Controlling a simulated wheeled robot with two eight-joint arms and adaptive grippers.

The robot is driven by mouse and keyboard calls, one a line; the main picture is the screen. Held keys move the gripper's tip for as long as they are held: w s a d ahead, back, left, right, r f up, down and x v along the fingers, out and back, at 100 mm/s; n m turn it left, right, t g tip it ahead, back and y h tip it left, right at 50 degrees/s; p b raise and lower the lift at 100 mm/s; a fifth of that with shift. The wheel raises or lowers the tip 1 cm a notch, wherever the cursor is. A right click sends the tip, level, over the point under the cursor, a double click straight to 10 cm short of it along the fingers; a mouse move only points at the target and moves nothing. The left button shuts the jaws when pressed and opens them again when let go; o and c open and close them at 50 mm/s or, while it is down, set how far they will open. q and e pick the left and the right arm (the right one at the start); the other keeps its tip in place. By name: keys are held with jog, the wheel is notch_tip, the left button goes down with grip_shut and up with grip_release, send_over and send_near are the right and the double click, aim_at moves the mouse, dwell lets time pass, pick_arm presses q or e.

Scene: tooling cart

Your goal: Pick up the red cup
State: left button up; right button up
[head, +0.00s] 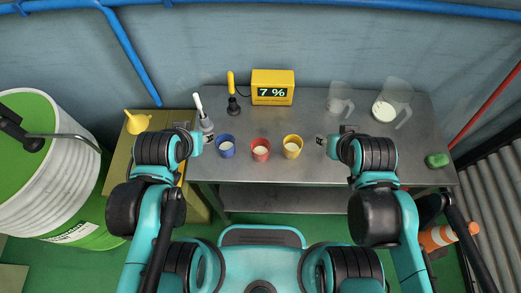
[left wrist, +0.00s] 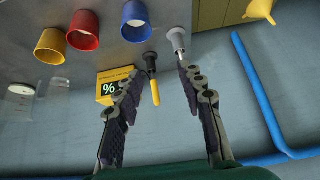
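The red cup (head: 261,151) stands upright on the grey metal table, between a blue cup (head: 226,148) on its left and a yellow cup (head: 292,149) on its right. A pale content shows inside it. In the left wrist view the red cup (left wrist: 84,31) is at the upper left. My left gripper (head: 203,134) is left of the blue cup, apart from the red cup.
Clear jugs (head: 391,104) stand at the back right. A green item (head: 437,160) lies at the right edge.

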pick_arm(q)
jog(key=o, duration=0.7)
jog(key=shift+d, duration=0.1)
jog(key=shift+o, duration=1.3)
jog(key=w+d+f+n+g, duration=0.2)
jog(key=w+d+n+g, duration=0.1)
jog(key=d, duration=0.4)
jog(key=shift+w+d+f+n+g+h+p, duration=0.2)
jog(key=shift+w+f+n+g+h+p, duration=0.15)
jog(key=shift+w+n, duration=0.55)
jog(key=n+g+b, duration=0.3)
jog(key=n+g, duration=0.1)
jog(key=n, duration=0.1)
send_over(260, 147)
jog(key=s, duration=0.3)
jog(key=shift+t, duration=0.25)
jog(key=shift+w+d+f, duration=0.1)
jog(key=shift+f, duration=3.65)
jog(key=shift+w+d+f, duration=0.1)
jog(key=shift+f, duration=3.6)
